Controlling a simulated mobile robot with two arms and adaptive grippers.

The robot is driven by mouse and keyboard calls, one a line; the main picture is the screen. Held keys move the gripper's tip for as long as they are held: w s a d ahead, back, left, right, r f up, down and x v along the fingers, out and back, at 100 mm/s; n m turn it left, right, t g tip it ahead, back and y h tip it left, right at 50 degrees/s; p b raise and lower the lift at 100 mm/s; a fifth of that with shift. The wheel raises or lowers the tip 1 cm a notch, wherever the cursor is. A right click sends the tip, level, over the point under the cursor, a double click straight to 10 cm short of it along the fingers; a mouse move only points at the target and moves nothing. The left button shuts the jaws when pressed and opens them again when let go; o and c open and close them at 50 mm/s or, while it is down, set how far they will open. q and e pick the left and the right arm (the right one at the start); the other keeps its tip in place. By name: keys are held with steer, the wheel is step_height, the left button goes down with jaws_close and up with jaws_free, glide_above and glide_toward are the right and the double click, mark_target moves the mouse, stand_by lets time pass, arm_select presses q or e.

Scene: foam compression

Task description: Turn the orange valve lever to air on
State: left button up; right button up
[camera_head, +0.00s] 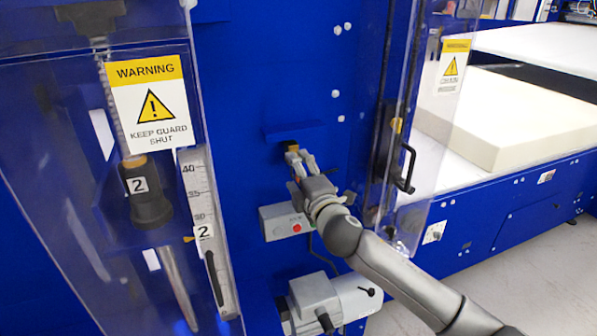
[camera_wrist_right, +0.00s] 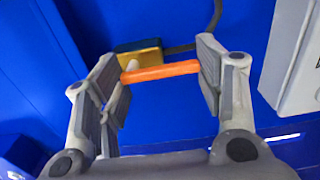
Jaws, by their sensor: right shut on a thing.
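The orange valve lever (camera_wrist_right: 160,71) lies across the gap between the two fingers of my right gripper (camera_wrist_right: 162,80) in the right wrist view. Its ends meet the grey finger pads, and the gripper is shut on it. Behind the lever is a brass valve body (camera_wrist_right: 137,48) with a pale stem, on a blue panel. In the head view my right gripper (camera_head: 300,160) reaches up to the valve on the blue machine face and hides most of the lever. Any air on marking cannot be made out. My left gripper is not in view.
A grey box with a red button (camera_head: 287,222) sits just below the gripper. A clear guard with a warning sign (camera_head: 150,102) stands at the left, and another clear guard with a black handle (camera_head: 404,168) stands at the right. A foam block (camera_head: 530,125) lies beyond.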

steer(key=o, duration=1)
steer(key=shift+s, duration=0.1)
steer(key=v, duration=1.2)
